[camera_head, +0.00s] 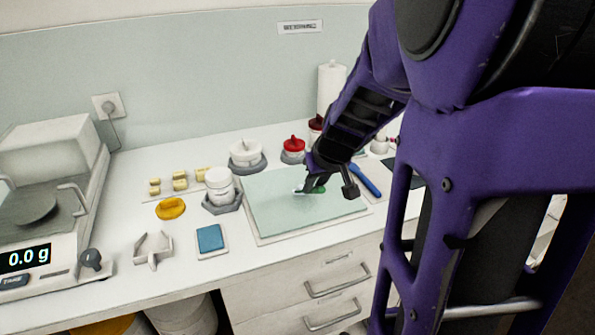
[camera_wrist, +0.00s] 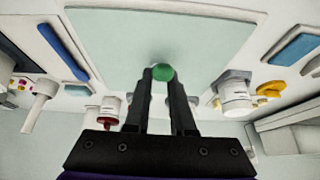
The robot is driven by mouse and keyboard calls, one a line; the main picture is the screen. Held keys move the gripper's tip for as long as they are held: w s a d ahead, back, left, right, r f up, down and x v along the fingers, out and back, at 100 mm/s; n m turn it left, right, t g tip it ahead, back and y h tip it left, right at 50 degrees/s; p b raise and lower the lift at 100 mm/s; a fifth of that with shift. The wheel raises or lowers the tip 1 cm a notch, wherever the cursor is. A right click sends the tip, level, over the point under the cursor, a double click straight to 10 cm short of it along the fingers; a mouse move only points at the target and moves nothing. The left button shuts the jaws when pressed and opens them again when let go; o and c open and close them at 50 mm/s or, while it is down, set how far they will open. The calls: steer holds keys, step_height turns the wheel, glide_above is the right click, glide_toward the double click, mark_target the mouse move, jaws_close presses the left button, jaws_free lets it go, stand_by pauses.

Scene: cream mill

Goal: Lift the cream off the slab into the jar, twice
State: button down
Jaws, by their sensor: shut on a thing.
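The pale green slab (camera_head: 270,212) lies on the bench; it also fills the top of the wrist view (camera_wrist: 160,25). My gripper (camera_head: 315,184) is low over the slab's middle, shut on a green-ended tool (camera_head: 319,190). In the wrist view the tool's round green end (camera_wrist: 162,72) shows between the fingertips; the rest of it is hidden. A small white patch (camera_head: 298,189) shows beside the fingertips; I cannot tell if it is cream or part of the tool. An open-looking white jar (camera_head: 218,180) stands in a grey holder left of the slab, also in the wrist view (camera_wrist: 235,96).
A yellow lid (camera_head: 171,208) and blue pad (camera_head: 210,239) lie left of the slab. A white pot (camera_head: 245,152) and red-topped pot (camera_head: 293,143) stand behind it. A blue-handled tool (camera_head: 365,180) lies right. The scale (camera_head: 35,225) at far left reads 0.0 g.

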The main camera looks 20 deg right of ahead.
steer(key=shift+r+p, duration=1.95)
steer(key=shift+r, duration=1.05)
